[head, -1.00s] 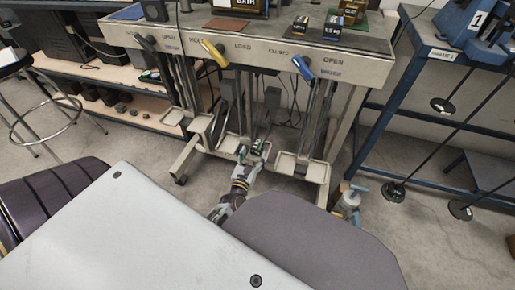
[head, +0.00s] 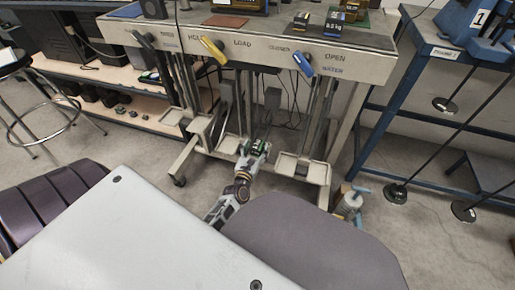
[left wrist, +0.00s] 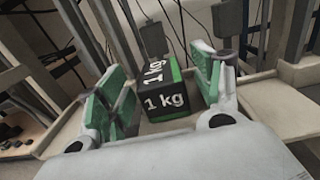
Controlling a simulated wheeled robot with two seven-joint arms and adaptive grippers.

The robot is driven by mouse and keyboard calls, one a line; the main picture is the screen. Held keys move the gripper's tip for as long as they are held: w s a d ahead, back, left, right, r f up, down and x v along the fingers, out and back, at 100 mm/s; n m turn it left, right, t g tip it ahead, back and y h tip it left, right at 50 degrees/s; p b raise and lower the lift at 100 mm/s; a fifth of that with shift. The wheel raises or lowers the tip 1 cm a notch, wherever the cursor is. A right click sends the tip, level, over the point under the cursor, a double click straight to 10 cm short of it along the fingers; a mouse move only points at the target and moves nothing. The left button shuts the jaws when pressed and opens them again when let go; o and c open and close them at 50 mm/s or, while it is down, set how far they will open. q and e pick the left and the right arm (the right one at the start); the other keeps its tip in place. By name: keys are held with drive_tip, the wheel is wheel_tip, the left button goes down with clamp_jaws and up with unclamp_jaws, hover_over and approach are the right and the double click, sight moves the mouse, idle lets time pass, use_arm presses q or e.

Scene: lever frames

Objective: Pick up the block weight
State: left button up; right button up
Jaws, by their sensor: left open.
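The block weight (left wrist: 167,103) is a black cube with a green edge and "1 kg" in white on its faces. In the left wrist view it sits on a pale tray (left wrist: 65,133), between the two green-padded fingers of my left gripper (left wrist: 160,95). The fingers are open, with a gap visible on the right side; contact on the left is hard to tell. In the head view my left gripper (head: 256,147) is low in front of the bench frame, and the weight is small between its fingers. My right gripper is not in view.
A bench (head: 290,50) with a yellow lever (head: 214,50) and a blue lever (head: 302,64) stands above. Another tray (head: 300,167) is at the right. Dark posts rise behind the weight.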

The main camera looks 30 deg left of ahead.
use_arm(q)
clamp_jaws()
drive_tip(key=shift+r, duration=0.15)
idle(0.4)
drive_tip(key=shift+r, duration=0.15)
